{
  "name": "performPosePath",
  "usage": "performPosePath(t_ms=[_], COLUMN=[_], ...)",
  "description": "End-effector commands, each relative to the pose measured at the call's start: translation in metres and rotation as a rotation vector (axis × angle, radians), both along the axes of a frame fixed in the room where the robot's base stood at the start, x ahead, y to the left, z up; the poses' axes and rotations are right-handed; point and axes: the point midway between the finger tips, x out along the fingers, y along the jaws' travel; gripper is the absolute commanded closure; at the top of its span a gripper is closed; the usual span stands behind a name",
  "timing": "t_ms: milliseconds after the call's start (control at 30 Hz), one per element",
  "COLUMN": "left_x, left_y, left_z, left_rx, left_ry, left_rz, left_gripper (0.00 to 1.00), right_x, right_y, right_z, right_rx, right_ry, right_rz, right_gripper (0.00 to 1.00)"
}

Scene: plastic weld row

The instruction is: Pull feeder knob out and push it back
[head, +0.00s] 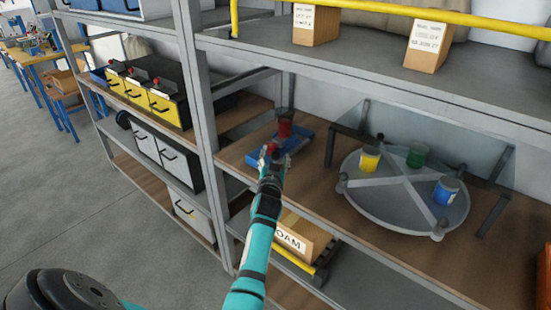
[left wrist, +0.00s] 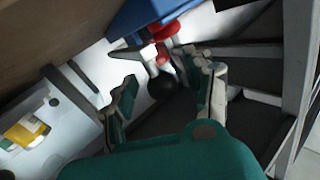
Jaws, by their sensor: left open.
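The feeder is a blue tray-like base (head: 303,141) with a red cylinder (head: 285,128) standing on it, on the middle wooden shelf. In the left wrist view the blue body (left wrist: 150,17) is at the top, with red round parts (left wrist: 163,32) and a pale stem below it. A round black knob (left wrist: 162,88) shows at the stem's near end. My left gripper (head: 272,160) is at the front of the feeder. In the left wrist view the gripper (left wrist: 163,77) has its fingers apart, one on each side of the knob. No finger clearly touches it. My right gripper is not seen.
A round grey turntable (head: 385,208) with yellow, green and blue cups stands to the right on the same shelf. A grey shelf post (head: 203,100) stands left of my arm. A cardboard box (head: 298,238) sits below. The upper shelf (head: 370,62) hangs above.

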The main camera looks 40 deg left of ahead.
Motion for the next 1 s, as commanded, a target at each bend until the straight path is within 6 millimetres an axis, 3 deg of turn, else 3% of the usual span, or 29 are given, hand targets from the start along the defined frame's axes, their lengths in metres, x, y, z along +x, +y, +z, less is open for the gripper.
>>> performPosePath(t_ms=[233,600,967,1000], left_x=[-0.009,-0.058,-0.065,-0.065], left_y=[-0.005,-0.033,-0.037,-0.037], left_z=[0.0,-0.002,-0.001,-0.001], left_rx=[0.001,-0.002,-0.002,-0.002], left_ry=[-0.001,0.001,0.001,0.001], left_rz=[0.001,-0.001,-0.001,-0.001], left_gripper=[0.47,0.47,0.47,0.51], right_x=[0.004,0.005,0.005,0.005], right_y=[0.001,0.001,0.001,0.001], right_z=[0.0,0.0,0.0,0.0], right_rx=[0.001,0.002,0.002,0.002], right_ry=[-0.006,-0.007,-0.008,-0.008], right_rz=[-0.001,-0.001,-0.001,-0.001], right_gripper=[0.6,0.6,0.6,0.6])
